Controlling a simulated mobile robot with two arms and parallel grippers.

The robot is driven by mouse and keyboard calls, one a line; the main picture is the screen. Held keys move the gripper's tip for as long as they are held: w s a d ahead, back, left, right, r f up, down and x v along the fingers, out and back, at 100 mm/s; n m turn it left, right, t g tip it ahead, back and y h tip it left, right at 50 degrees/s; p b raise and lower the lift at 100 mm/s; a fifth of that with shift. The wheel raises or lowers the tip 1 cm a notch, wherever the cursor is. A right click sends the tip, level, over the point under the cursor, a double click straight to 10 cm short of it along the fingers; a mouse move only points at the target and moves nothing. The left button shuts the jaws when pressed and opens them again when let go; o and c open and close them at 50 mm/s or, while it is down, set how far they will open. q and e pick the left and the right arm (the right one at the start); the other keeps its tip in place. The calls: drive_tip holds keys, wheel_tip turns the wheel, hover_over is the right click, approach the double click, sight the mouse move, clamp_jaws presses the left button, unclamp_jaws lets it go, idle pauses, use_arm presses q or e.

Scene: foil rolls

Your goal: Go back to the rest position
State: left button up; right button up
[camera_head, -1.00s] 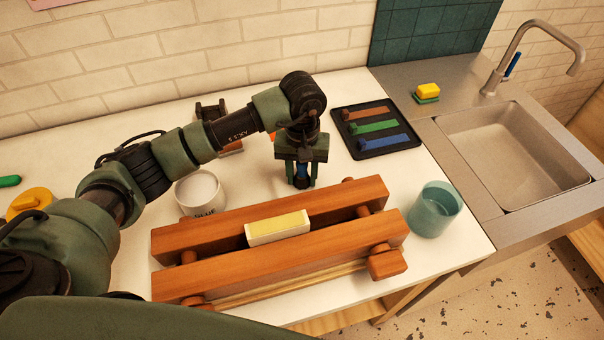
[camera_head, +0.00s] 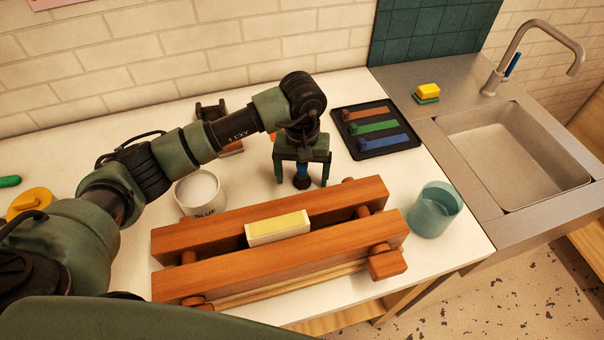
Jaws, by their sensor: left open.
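My left gripper (camera_head: 302,180) points down over the white worktop, behind the wooden clamp. Its fingers are spread apart. A small blue and dark object (camera_head: 301,176) stands between the fingers, with a gap on each side. My left arm reaches in from the left across the table. My right gripper does not show.
A wooden clamp (camera_head: 200,236) holds a pale yellow-topped block (camera_head: 278,229). A white glue pot (camera_head: 201,190), a teal glass (camera_head: 435,209) and a black tray (camera_head: 383,148) with coloured pieces stand around it. A sink (camera_head: 515,150) and sponges (camera_head: 427,92) are at right.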

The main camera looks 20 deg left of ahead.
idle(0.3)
use_arm(q)
drive_tip(key=shift+r+p, duration=1.45)
drive_tip(key=shift+r, duration=3.05)
